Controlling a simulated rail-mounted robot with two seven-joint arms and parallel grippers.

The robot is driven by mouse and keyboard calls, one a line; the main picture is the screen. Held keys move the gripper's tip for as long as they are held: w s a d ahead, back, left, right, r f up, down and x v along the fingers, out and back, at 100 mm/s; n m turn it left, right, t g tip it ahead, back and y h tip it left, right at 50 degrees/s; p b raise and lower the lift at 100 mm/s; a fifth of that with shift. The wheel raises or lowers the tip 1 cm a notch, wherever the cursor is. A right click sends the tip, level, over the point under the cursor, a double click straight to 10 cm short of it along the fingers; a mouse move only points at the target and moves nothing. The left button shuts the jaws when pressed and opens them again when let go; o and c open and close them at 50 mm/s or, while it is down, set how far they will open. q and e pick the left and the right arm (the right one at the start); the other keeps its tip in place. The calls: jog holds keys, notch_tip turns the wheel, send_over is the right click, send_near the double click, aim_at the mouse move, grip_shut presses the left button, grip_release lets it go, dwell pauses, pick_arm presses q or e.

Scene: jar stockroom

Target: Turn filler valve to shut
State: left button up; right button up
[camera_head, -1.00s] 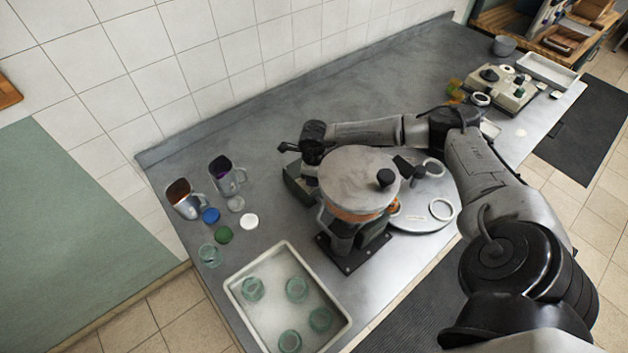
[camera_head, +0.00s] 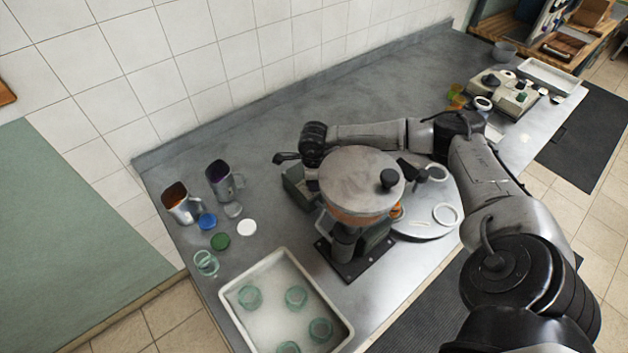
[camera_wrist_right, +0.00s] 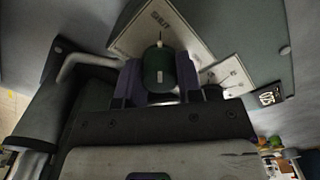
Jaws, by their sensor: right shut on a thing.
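The filler (camera_head: 362,178) is a machine with a round grey lid and an orange band, standing on a dark base plate on the bench. In the right wrist view its valve knob (camera_wrist_right: 158,66) is green with a white mark, in front of a pale plate (camera_wrist_right: 188,32) lettered SHUT. The white pointer at the knob's top is near that lettering; exact alignment is hard to judge. My right gripper (camera_wrist_right: 158,88) is shut on the knob, one finger on each side. In the head view the right wrist is behind the filler, and the knob is hidden. My left gripper is out of view.
A pale tray (camera_head: 229,296) with several glass jars stands at the front. Two metal jugs (camera_head: 181,204) and coloured lids (camera_head: 220,241) are to the left. A round turntable (camera_head: 418,228) with white rings adjoins the filler. The bench behind is clear.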

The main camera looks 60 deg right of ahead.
jog(key=o, duration=0.9)
notch_tip(320, 180, up, 14)
jog(key=shift+f+b, duration=0.1)
jog(key=shift+b, duration=1.05)
